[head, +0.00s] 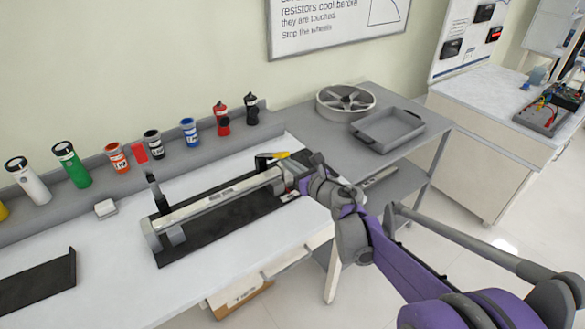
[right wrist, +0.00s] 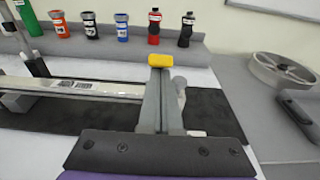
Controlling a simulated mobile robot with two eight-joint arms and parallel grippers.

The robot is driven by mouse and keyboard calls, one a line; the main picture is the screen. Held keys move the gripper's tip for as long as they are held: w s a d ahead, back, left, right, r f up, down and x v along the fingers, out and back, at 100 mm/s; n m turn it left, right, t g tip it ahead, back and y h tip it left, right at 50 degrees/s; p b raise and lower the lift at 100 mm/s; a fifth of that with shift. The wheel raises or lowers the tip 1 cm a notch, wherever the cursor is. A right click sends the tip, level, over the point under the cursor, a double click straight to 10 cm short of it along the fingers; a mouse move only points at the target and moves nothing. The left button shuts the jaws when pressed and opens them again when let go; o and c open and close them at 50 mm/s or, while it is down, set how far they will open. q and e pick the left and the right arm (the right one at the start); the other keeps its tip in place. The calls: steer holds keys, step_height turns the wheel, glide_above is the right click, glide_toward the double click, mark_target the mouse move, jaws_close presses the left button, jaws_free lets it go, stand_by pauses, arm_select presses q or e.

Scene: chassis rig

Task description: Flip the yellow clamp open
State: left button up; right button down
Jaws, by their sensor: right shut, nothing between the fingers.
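The yellow clamp (head: 276,155) sits at the right end of a long pale bar (head: 215,200), its yellow-tipped handle lying low, close to level. In the right wrist view its yellow tip (right wrist: 160,61) shows just past my fingertips; I cannot tell whether they touch it. My right gripper (head: 292,181) is shut and empty at that end of the bar. Its grey fingers (right wrist: 163,76) are together in the right wrist view and hide part of the clamp. My left gripper is not in view.
Several bottles and cups line the grey ledge (head: 185,153) behind. A wheel (head: 345,101) and a grey tray (head: 388,129) rest on the side cart.

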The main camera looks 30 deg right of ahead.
steer(key=w+r+p, duration=0.1)
steer(key=w+r, duration=0.1)
steer(key=w+r+p, duration=0.1)
steer(key=r, duration=0.2)
steer(key=w+r+p, duration=0.1)
steer(key=w+r, duration=0.1)
steer(key=shift+w+a+r, duration=0.15)
steer(key=shift+w+a, duration=0.1)
steer(key=shift+w, duration=0.05)
arm_select(q)
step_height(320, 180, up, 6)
steer(key=p, duration=0.1)
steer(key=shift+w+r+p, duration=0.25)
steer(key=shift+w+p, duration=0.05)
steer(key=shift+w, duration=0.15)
arm_select(e)
steer(key=w+r, duration=0.4)
steer(key=w, duration=0.4)
steer(key=shift+w+a, duration=0.15)
steer(key=shift+a, duration=0.05)
steer(key=shift+r, duration=0.15)
